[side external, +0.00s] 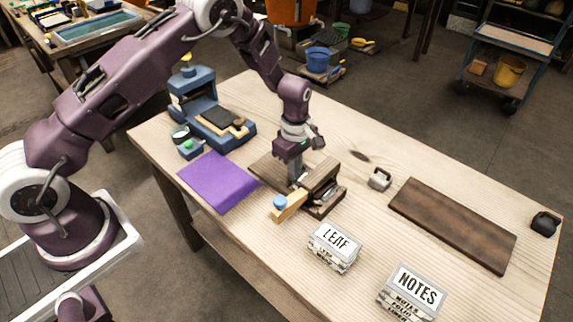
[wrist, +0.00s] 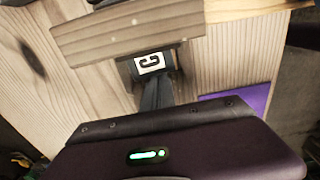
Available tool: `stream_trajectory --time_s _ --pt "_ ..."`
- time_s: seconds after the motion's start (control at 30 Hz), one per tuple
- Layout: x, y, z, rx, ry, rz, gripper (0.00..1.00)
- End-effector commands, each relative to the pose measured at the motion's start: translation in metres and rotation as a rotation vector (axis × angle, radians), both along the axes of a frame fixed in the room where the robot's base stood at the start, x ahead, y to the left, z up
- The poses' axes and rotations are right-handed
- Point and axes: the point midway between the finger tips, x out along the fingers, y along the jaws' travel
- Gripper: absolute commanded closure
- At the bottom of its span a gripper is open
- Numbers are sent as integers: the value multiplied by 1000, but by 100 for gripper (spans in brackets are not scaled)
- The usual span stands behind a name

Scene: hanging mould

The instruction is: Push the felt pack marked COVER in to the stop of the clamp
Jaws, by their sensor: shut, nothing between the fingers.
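A wooden clamp (side external: 322,174) stands on a dark board in the middle of the table, with a pale wooden lever and blue knob (side external: 279,202) at its near left end. In the wrist view, the clamp's upper bar (wrist: 90,42) overhangs a dark pack whose white label shows a "C" (wrist: 150,63). The rest of the label is hidden, so I cannot read the whole word. My gripper (side external: 296,182) is shut and empty, low at the clamp's left side. In the wrist view its fingertips (wrist: 154,82) are right at the pack's lettered end; I cannot tell whether they touch.
Packs marked LEAF (side external: 334,240) and NOTES (side external: 414,285) lie nearer the camera. A purple cloth (side external: 217,181) and a blue press (side external: 195,92) are on the left. A dark plank (side external: 452,222) and a small metal block (side external: 380,179) lie right.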

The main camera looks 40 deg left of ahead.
Motion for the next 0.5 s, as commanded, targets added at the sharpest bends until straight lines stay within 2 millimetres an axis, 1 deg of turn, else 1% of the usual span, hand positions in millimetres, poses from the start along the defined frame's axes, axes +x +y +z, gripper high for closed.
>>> stream_trajectory --time_s 0.27,0.37,0.47,0.5 --pt "0 2 0 0 0 0 100" --pt "0 14 0 0 0 2 100" --pt "0 40 0 0 1 6 100" --pt "1 42 10 0 -4 2 100"
